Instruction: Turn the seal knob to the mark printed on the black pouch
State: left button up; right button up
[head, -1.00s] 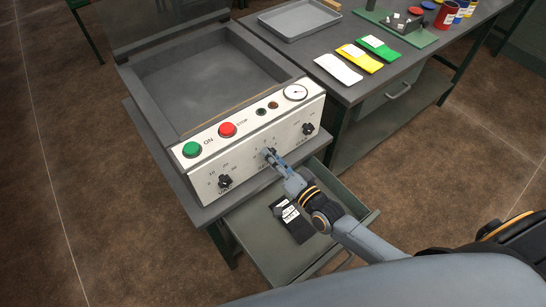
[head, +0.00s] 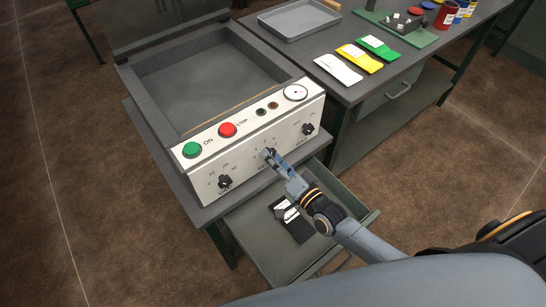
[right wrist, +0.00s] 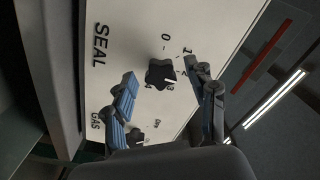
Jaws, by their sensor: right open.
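The seal knob (right wrist: 158,73) is a black lobed knob on the white panel, next to the word SEAL in the right wrist view. Numbers are printed around it, and a short white line on it lies near the 3. My right gripper (right wrist: 163,72) is open, with a fingertip on either side of the knob; I cannot tell whether they touch it. The black pouch (head: 298,229) lies in the open drawer below, with a white print too small to read. My left gripper is not in view.
The panel also has a left knob (head: 225,181), a right knob (head: 308,129), a green button (head: 191,149), a red button (head: 227,130) and a gauge (head: 296,92). The open drawer (head: 262,250) juts out under my right arm. White, yellow and green pouches lie on the right bench.

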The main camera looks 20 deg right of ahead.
jog(key=v, duration=1.1)
jog(key=shift+s, duration=0.2)
